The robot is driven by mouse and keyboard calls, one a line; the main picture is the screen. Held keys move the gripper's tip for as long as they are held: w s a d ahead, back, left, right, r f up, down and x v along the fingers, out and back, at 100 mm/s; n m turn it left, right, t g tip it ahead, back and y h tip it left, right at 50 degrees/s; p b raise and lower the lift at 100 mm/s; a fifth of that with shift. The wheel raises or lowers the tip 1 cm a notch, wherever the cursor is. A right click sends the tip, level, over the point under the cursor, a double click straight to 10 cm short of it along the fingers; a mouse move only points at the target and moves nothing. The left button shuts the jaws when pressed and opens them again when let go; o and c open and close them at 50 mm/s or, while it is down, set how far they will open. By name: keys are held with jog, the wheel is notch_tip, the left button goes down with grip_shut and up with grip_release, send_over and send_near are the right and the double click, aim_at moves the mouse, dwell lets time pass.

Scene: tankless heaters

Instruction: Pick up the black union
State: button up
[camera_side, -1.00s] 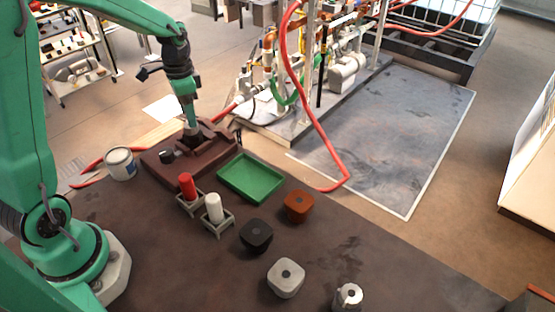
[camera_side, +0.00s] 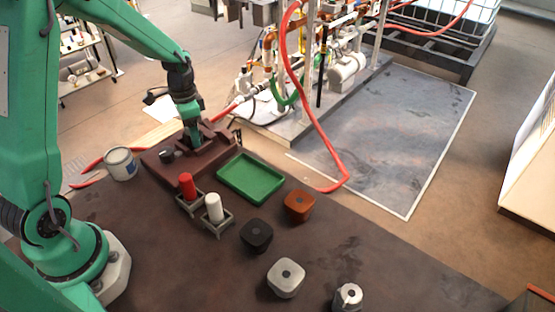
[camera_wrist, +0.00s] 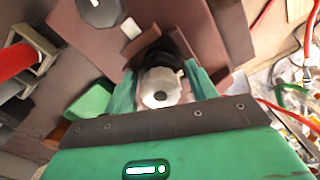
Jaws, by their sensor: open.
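My gripper (camera_side: 195,138) is low over the brown fixture (camera_side: 160,165), pointing down. In the wrist view its green fingers (camera_wrist: 161,76) are open, one on each side of a pale part with a dark hole (camera_wrist: 160,88). A black rounded part (camera_wrist: 155,58), which looks like the black union, sits in the fixture just beyond the pale part. Its lower portion is hidden, and I cannot tell whether the fingers touch it. In the side view my gripper covers that spot. A separate black block with a round top mark (camera_side: 257,235) stands on the table.
A dark grey knob (camera_side: 167,156) stands on the fixture beside my gripper. A tin (camera_side: 120,163) is to its left. The red cylinder (camera_side: 187,184), white cylinder (camera_side: 214,208), green tray (camera_side: 278,180), orange-brown block (camera_side: 299,205), grey block (camera_side: 286,278) and silver part (camera_side: 348,296) are nearby.

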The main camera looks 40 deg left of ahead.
dwell(0.4)
jog(key=c, duration=1.2)
jog(key=shift+r, duration=0.15)
jog(key=shift+w+r, duration=0.1)
jog(key=shift+r, duration=0.4)
jog(key=r, duration=0.3)
jog(key=shift+d+r, duration=0.1)
jog(key=shift+d, duration=0.1)
jog(key=s+d+r, duration=0.1)
jog(key=d+r, duration=0.1)
jog(key=d, duration=0.1)
jog(key=s+d+r, duration=0.1)
jog(key=d+r, duration=0.1)
jog(key=d, duration=0.2)
jog(key=s+d+r, duration=0.1)
jog(key=d+r, duration=0.1)
jog(key=d, duration=0.2)
jog(key=shift+r, duration=0.25)
